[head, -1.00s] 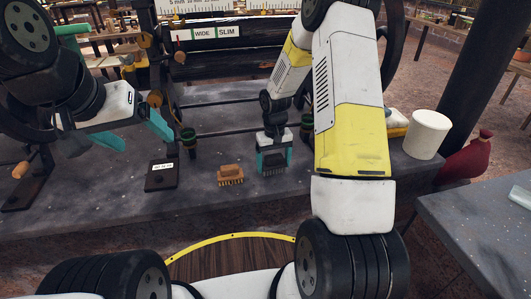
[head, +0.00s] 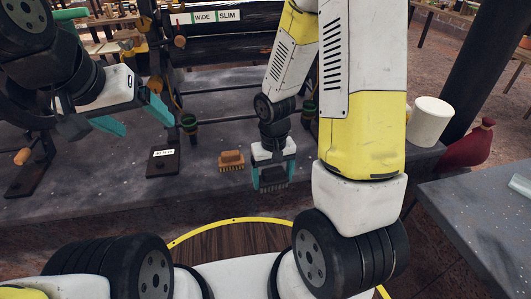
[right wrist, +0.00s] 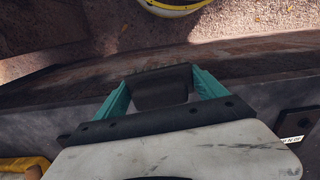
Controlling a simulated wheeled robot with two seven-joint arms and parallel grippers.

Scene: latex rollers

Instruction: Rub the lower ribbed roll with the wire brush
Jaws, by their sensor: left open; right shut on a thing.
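My right gripper (head: 272,174) is shut on a dark brush (head: 272,186), bristles downward, near the front edge of the bench. In the right wrist view, the brush's dark block (right wrist: 162,87) sits between the teal fingers (right wrist: 205,84). My left gripper (head: 132,116) is open and empty at the left, above the bench. The right arm hides part of the machine.
A brown wooden-backed brush (head: 231,158) lies on the bench (head: 205,178) just left of the held brush. A black stand with a white label (head: 163,160) is farther left. A white cylinder (head: 430,122) and a red sack (head: 469,144) are at the right, by a grey table (head: 480,190).

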